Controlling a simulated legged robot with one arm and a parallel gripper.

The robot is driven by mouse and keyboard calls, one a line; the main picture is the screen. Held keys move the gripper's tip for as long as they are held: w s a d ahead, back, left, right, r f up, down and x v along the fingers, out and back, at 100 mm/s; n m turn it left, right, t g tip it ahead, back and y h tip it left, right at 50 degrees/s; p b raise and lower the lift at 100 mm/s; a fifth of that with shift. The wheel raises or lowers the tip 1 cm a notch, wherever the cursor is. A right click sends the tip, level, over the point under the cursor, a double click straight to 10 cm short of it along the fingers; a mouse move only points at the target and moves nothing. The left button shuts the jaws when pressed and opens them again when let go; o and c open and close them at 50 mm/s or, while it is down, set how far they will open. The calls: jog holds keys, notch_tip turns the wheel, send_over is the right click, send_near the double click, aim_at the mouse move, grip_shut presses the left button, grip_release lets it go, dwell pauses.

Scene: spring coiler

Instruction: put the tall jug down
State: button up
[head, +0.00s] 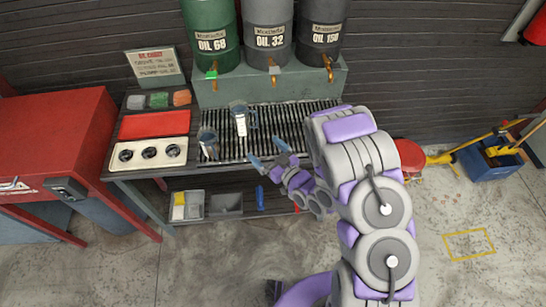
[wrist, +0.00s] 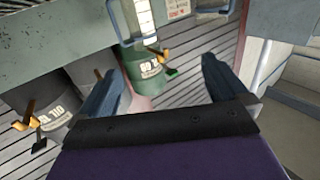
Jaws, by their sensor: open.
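The tall jug (head: 241,122), clear with a pale label strip and a bluish handle, stands on the slatted drip grate below the oil drums. A shorter jug (head: 208,145) stands to its left, nearer the front. My gripper (head: 267,152) is open and empty, just right of and in front of the tall jug, apart from it. In the wrist view the blue fingers of my gripper (wrist: 160,68) are spread with nothing between them. A jug with a blue handle and pale label (wrist: 142,20) shows at the top edge there; I cannot tell which jug.
A green drum (head: 210,35) and two grey drums with taps stand behind the grate (head: 285,118). A red tray (head: 154,124) and a panel with three round openings (head: 150,153) lie left. The grate's right part is clear of jugs. A red cabinet (head: 60,135) stands far left.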

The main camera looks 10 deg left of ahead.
jog(key=shift+v, duration=1.7)
jog(key=shift+w+r, duration=0.1)
